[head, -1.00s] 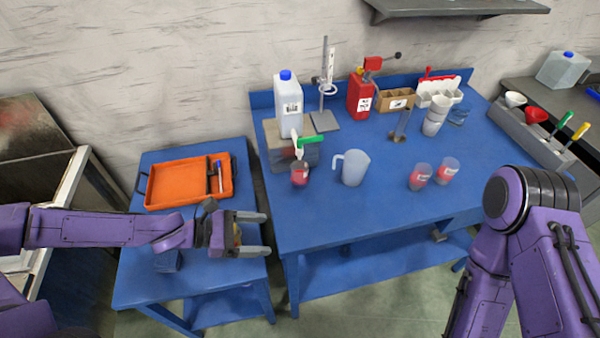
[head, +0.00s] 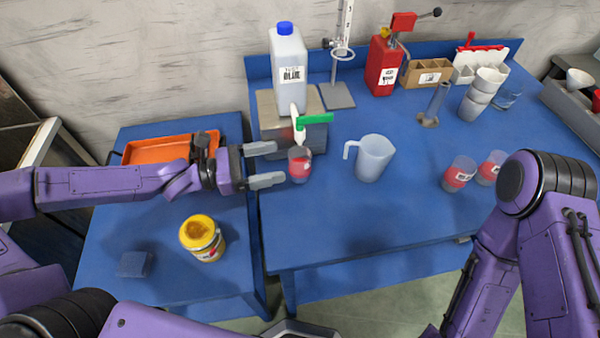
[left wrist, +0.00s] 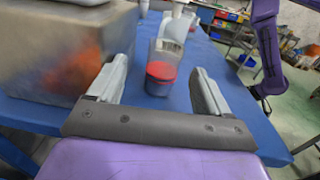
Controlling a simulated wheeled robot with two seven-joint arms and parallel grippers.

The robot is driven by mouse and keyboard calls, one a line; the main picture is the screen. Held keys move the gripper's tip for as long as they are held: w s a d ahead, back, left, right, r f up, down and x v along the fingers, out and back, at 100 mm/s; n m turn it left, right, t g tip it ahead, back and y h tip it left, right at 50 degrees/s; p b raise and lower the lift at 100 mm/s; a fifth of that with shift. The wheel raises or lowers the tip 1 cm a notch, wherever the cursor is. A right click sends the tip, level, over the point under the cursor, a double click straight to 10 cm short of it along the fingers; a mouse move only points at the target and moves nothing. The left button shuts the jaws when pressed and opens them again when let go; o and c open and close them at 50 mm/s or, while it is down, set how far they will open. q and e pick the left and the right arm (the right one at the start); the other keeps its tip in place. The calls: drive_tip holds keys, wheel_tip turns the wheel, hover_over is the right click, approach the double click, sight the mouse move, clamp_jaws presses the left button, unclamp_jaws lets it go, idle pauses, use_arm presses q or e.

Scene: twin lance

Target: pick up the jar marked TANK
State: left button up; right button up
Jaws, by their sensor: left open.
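No label clearly reads TANK in these views. A small clear jar with red contents (head: 299,165) stands under the green-handled tap on the blue table. It also shows in the left wrist view (left wrist: 160,78), ahead between the fingers. My left gripper (head: 278,163) is open and empty, its fingertips pointing right, close to this jar. Two similar labelled jars with red contents, one (head: 458,175) and another (head: 489,168), stand together at the right. My right gripper is out of view.
A clear jug (head: 373,158) stands just right of the near jar. A metal block (head: 275,125) carries a white jug with a blue cap (head: 288,65). A yellow-topped jar (head: 203,240) and an orange tray (head: 155,148) sit on the low side table.

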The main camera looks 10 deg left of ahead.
sight(300, 159)
use_arm(q)
drive_tip(key=x, duration=0.7)
drive_tip(key=shift+s+d+f, duration=0.15)
drive_tip(key=shift+s+d, duration=0.05)
drive_tip(key=shift+s, duration=0.1)
drive_tip(key=shift+s+a, duration=0.1)
drive_tip(key=c, duration=1.2)
drive_tip(key=shift+o, duration=0.2)
